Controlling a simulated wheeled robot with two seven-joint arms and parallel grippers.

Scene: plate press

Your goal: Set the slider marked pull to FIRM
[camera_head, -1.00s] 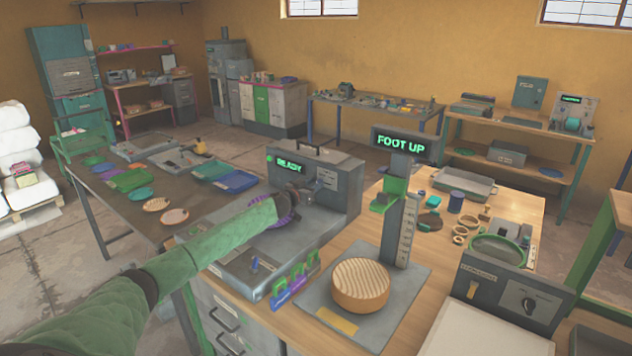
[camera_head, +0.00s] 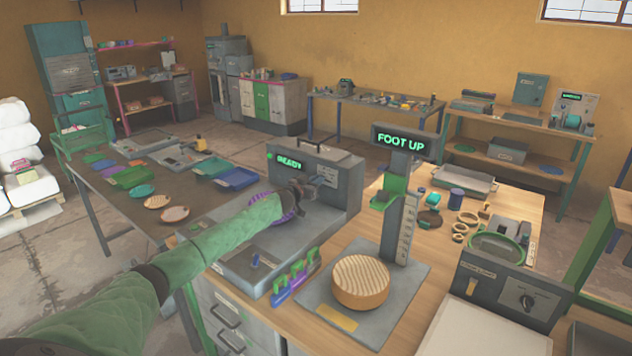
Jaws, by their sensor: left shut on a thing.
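A grey machine (camera_head: 318,190) with a lit READY display (camera_head: 288,165) stands on the wooden bench, left of the middle. My left arm, in a green sleeve, reaches in from the lower left. My left gripper (camera_head: 298,190) is at the machine's front panel, beside a small pale scale plate (camera_head: 327,175). It is shut on a small part there that the gripper hides; I cannot read its marking. A purple round part (camera_head: 286,206) shows just below and left of the gripper. My right gripper is not in view.
A post with a FOOT UP display (camera_head: 401,141) stands right of the machine, with a round ribbed wooden block (camera_head: 361,282) on its grey base. A control box (camera_head: 510,293) is at the right.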

